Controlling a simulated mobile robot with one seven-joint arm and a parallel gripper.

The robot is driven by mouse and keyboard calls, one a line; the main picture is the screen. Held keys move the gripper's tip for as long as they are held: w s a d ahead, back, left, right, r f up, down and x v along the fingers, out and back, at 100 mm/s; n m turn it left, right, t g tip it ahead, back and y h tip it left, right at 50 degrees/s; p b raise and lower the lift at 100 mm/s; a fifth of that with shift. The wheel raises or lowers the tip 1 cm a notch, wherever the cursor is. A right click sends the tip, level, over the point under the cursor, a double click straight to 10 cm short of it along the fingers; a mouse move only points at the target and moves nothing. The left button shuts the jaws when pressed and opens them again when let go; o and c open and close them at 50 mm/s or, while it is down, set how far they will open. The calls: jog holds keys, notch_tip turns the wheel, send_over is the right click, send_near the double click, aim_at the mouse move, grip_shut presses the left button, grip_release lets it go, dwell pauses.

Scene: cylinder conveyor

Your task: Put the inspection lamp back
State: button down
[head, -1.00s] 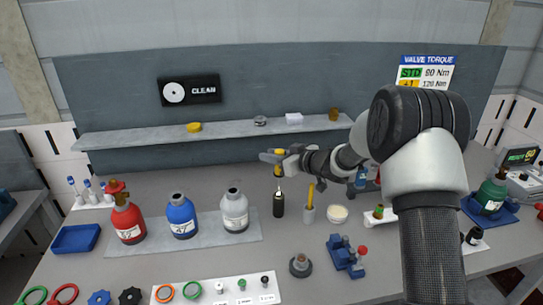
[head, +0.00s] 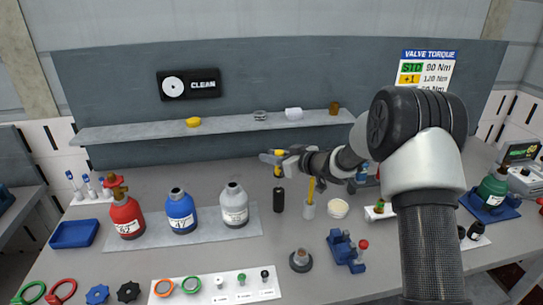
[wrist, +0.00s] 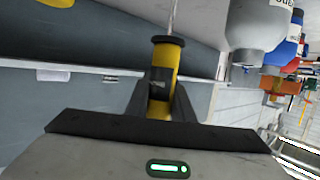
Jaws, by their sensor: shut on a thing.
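The inspection lamp (head: 279,170) has a yellow and black handle. My gripper (head: 270,157) is shut on that handle. In the wrist view the lamp (wrist: 164,70) sits between the fingers, with a thin pale rod running out from its end. In the head view the lamp hangs upright right above a dark cylindrical holder (head: 279,201) on the bench. The lower end of the rod is hard to make out, so I cannot tell how far it is inside the holder.
A grey bottle (head: 235,210), a blue one (head: 181,215) and a red one (head: 125,218) stand left of the holder. A grey cup with a yellow-handled tool (head: 309,208) and a white dish (head: 338,208) are close on its right. A shelf (head: 220,127) runs behind.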

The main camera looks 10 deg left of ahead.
jog(key=shift+f+b, duration=1.8)
jog(key=shift+f, duration=1.15)
jog(key=shift+r+p, duration=0.3)
